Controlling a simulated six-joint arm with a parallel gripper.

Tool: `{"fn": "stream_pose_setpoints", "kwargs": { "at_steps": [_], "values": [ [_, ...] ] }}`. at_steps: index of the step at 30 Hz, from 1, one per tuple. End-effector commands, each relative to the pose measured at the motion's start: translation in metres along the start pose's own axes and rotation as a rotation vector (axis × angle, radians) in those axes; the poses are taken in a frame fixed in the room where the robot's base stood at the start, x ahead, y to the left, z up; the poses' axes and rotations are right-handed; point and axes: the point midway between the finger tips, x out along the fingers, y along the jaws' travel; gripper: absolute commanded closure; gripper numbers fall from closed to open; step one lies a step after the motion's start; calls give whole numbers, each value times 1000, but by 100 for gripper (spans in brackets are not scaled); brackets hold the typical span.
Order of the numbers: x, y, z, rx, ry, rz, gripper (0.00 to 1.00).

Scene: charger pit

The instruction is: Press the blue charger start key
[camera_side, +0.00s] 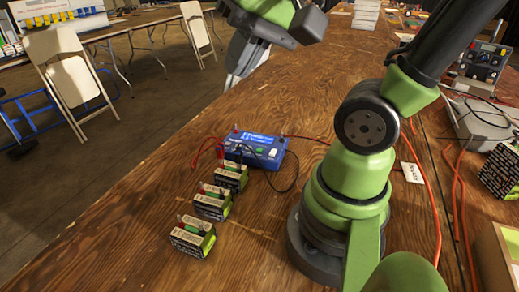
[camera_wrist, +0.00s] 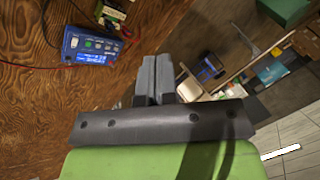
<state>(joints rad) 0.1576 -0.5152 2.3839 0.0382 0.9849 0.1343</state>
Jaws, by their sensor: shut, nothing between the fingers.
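The blue charger (camera_side: 254,149) sits on the wooden table, left of my arm's base, in the side view. In the wrist view the charger (camera_wrist: 90,46) is at the upper left, showing a lit display and a row of small keys; I cannot tell clearly which key is blue. My gripper (camera_side: 238,68) is high above the table, well above and apart from the charger. In the wrist view my gripper's fingers (camera_wrist: 156,62) are together with nothing between them, to the right of the charger.
Several small battery boxes (camera_side: 193,238) stand in a row in front of the charger. Red and black leads (camera_side: 290,180) run from the charger across the table. White folding chairs (camera_side: 68,70) stand beyond the table's left edge.

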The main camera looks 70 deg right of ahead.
Motion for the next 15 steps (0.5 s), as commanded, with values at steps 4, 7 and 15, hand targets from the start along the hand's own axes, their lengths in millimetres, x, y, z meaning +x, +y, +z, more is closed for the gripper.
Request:
{"fn": "stream_pose_setpoints", "kwargs": {
  "at_steps": [4, 7, 15],
  "values": [
    [19, 9, -30, 341, -101, 79, 100],
    [32, 19, -48, 569, -163, 121, 100],
    [70, 65, -94, 1194, -328, 210, 100]
  ]
}}
